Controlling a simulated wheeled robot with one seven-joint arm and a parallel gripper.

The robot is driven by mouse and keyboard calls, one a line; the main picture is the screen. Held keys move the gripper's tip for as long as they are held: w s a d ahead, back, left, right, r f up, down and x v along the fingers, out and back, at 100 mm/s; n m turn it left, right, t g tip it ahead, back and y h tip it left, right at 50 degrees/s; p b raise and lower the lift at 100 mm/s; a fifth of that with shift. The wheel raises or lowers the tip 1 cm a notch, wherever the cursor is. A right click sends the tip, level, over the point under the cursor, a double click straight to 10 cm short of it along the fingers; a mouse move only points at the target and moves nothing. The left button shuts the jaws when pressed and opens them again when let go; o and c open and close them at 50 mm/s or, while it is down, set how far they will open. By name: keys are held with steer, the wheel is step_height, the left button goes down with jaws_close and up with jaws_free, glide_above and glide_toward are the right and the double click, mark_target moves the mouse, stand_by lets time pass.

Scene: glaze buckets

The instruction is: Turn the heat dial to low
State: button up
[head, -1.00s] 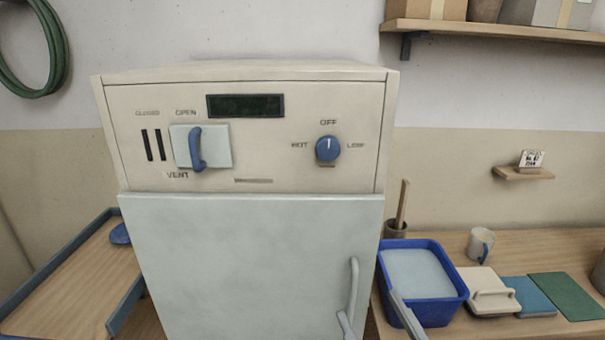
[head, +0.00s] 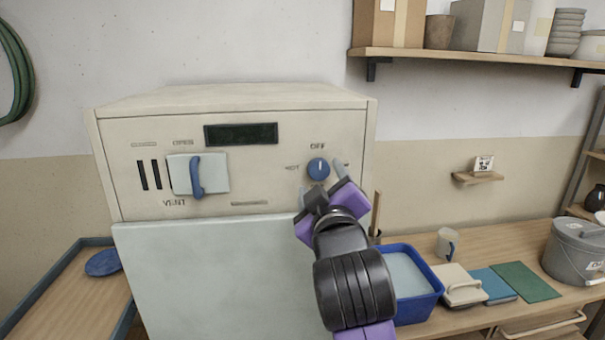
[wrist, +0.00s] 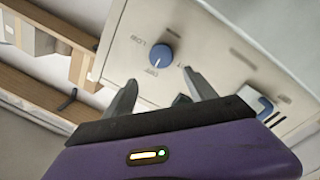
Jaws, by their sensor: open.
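The blue round heat dial (head: 318,169) is on the upper right of the cream kiln's front panel (head: 265,188). Its white mark points up towards OFF. HOT is left of it; the LOW label on the right is mostly hidden by a finger. My gripper (head: 323,178) is open and empty, its grey fingertips close below and to the right of the dial. In the wrist view the dial (wrist: 162,55) shows just beyond the gap between the fingertips (wrist: 159,80), with LOW and OFF readable. I cannot tell whether a finger touches it.
A vent slider plate with a blue handle (head: 196,176) is left on the panel, under a dark display (head: 241,134). A blue tub (head: 436,285) stands on the bench at right, by a mug (head: 447,241). A shelf (head: 480,56) hangs above right.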

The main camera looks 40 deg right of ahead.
mark_target(319, 171)
steer(key=shift+g, duration=0.3)
steer(key=x, duration=0.2)
steer(key=p+x, duration=0.1)
steer(key=x, duration=0.2)
steer(key=f+x, duration=0.1)
steer(key=x, duration=0.2)
steer(key=shift+s+f, duration=0.1)
steer(key=shift+s, duration=0.05)
steer(key=shift+c, duration=0.5)
steer(key=c, duration=1.3)
